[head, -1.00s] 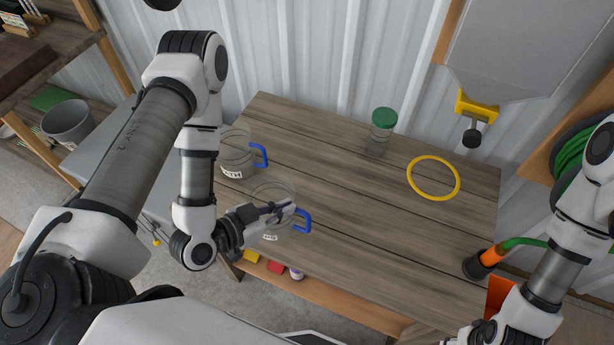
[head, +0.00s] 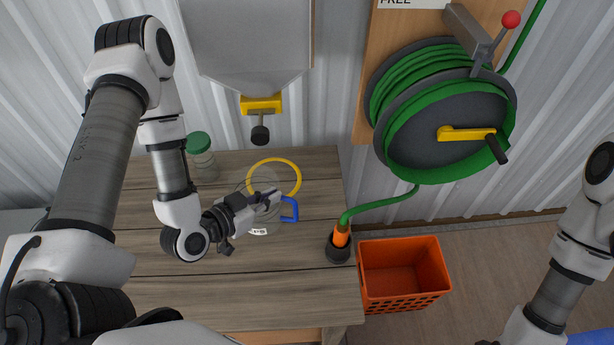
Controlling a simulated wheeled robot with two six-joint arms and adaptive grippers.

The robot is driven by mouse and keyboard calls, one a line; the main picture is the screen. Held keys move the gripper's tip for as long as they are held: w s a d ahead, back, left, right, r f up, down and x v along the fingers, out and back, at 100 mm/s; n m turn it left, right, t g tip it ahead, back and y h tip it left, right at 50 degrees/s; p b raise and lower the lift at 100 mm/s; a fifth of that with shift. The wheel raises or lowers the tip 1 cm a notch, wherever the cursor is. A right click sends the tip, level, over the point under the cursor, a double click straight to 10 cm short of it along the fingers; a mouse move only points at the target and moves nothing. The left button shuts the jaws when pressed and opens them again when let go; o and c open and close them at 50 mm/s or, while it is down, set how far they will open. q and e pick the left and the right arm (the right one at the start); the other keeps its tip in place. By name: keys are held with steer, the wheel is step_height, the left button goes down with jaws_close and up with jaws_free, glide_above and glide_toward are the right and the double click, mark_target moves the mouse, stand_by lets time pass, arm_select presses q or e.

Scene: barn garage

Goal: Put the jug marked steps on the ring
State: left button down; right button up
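A clear glass jug with a blue handle (head: 290,210) is in my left gripper (head: 271,197), above the wooden table. The gripper's fingers are closed on its rim or wall. Only the end of its dark-on-white label (head: 259,231) shows, reading like "PS"; the rest is hidden by the gripper. The yellow ring (head: 287,162) lies on the table just behind the jug, and the jug overlaps its near part in the picture. I cannot tell how high the jug is above the table. My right arm is at the right edge; its gripper is out of view.
A jar with a green lid (head: 203,165) stands left of the ring. A grey hopper with a yellow outlet (head: 262,104) hangs behind. An orange-and-black hose nozzle (head: 339,243) is at the table's right edge. An orange crate (head: 403,275) and a green hose reel (head: 440,110) are right.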

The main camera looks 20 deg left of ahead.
mark_target(276, 179)
arm_select(q)
steer(key=w+b, duration=0.1)
steer(key=b, duration=0.1)
steer(key=w+a+b, duration=0.1)
steer(key=w+b, duration=0.1)
steer(key=w+a+f+b, duration=0.1)
steer(key=w+b, duration=0.1)
steer(key=b, duration=0.1)
arm_select(e)
steer(key=f, duration=0.7)
steer(key=shift+s+a+f, duration=0.1)
steer(key=shift+a, duration=0.1)
steer(key=shift+r+p, duration=0.55)
arm_select(q)
steer(key=w+a+f+p, duration=0.2)
steer(key=w+f, duration=0.2)
steer(key=w, duration=0.6)
steer(key=shift+w+a+p, duration=0.3)
steer(key=shift+p, duration=0.05)
steer(key=c, duration=1.3)
jaws_free()
arm_select(e)
step_height(276, 179, up, 3)
steer(key=shift+f, duration=0.1)
arm_select(q)
steer(key=shift+r, duration=0.15)
